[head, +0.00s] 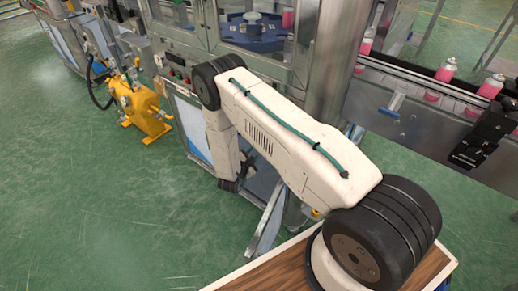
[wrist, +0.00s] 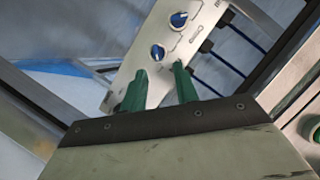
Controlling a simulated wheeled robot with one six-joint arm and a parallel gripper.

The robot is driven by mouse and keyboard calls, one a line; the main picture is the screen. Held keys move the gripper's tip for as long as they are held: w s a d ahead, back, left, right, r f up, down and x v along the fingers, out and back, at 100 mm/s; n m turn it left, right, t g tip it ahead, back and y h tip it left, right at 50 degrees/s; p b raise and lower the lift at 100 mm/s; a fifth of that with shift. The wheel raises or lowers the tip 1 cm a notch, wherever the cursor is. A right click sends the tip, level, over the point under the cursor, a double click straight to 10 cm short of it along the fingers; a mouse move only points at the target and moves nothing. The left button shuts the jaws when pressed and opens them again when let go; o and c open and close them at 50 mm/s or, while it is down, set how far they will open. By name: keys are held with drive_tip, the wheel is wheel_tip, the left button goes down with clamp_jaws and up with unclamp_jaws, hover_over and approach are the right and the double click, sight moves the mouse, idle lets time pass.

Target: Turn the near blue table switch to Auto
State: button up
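Two blue rotary switches sit on a light metal panel (wrist: 128,78) in the wrist view. The upper switch (wrist: 178,19) is farther from my gripper, and the lower switch (wrist: 157,52) is nearer. Each has a pale pointer mark; the panel's lettering is too small to read, so I cannot tell their settings. My gripper (wrist: 159,69) has two green fingers standing apart with nothing between them. The fingertips are just below the lower switch in the picture; I cannot tell whether they touch the panel. In the head view my arm hides the switches.
Blue cables (wrist: 228,65) run beside the panel. In the head view, a metal machine frame (head: 325,60) encloses a blue round table (head: 252,34). A conveyor with pink cans (head: 446,70) is at the right, and a yellow unit (head: 146,113) stands left. The green floor at left is clear.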

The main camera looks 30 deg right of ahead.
drive_tip(key=x, duration=0.7)
drive_tip(key=shift+d+f, duration=0.3)
drive_tip(key=shift+d, duration=0.15)
clamp_jaws()
